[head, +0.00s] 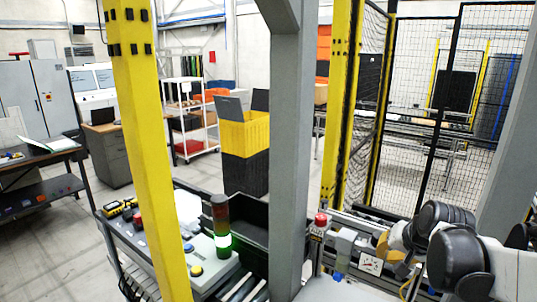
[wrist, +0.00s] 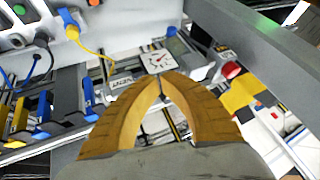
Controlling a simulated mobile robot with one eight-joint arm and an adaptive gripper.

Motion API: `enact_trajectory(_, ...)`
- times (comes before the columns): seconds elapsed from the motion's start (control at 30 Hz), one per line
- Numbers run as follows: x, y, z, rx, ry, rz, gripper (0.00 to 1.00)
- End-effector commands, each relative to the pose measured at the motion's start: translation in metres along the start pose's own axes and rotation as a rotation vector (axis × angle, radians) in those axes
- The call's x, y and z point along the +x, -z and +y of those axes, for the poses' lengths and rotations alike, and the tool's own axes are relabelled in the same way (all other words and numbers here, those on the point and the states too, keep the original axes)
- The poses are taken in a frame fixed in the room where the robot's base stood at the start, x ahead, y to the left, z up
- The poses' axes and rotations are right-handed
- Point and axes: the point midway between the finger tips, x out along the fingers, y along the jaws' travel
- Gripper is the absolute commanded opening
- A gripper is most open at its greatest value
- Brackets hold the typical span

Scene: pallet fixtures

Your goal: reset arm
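My gripper (wrist: 161,82) shows in the wrist view with its two tan, ribbed fingers. The gripper is above a fixture with a white dial gauge (wrist: 158,62). In the head view my arm reaches in from the right edge, with black rounded joints. Its end is near the same dial gauge (head: 370,264), partly hidden by the arm.
In the wrist view a red button (wrist: 231,70) is right of the gauge, and blue and yellow cable plugs (wrist: 68,20) are at upper left. In the head view a grey post (head: 293,150) and a yellow post (head: 150,150) stand in front. A signal light (head: 222,225) rises between them.

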Motion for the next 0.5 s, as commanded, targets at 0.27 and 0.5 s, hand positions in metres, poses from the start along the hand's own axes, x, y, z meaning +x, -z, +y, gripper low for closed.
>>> enact_trajectory(0.27,0.023,-0.164,0.002,-0.272,-0.005,-0.008,0.0)
enact_trajectory(0.5,0.046,-0.271,0.026,-0.464,-0.007,-0.004,0.0)
